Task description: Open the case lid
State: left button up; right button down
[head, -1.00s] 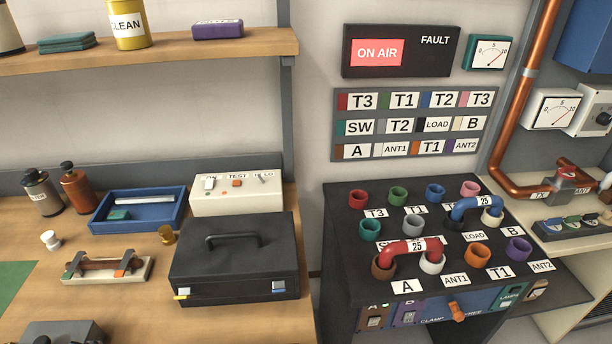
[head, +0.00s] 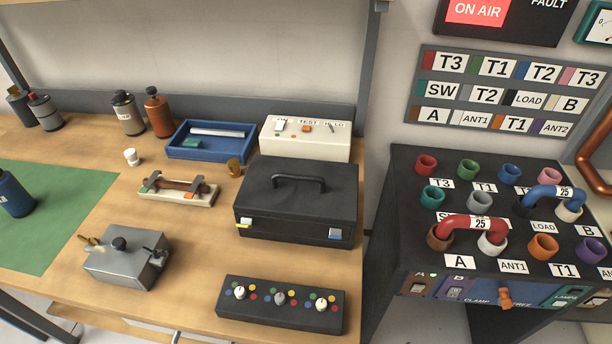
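The black case (head: 297,205) stands on the wooden bench near its right end. Its lid is shut, with a dark handle (head: 285,184) on top. I cannot tell from here whether the latches are fastened. Neither of my grippers is in view.
A white test box (head: 305,138) stands right behind the case and a blue tray (head: 212,142) behind it to the left. A black knob panel (head: 280,305) lies in front. A fuse holder (head: 178,189) and a grey metal box (head: 127,259) are left. The patch rack (head: 408,220) stands right, across a gap.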

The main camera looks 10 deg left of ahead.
aim_at(272, 186)
jog(key=k+j, duration=0.75)
jog(key=k+l+u, duration=0.05)
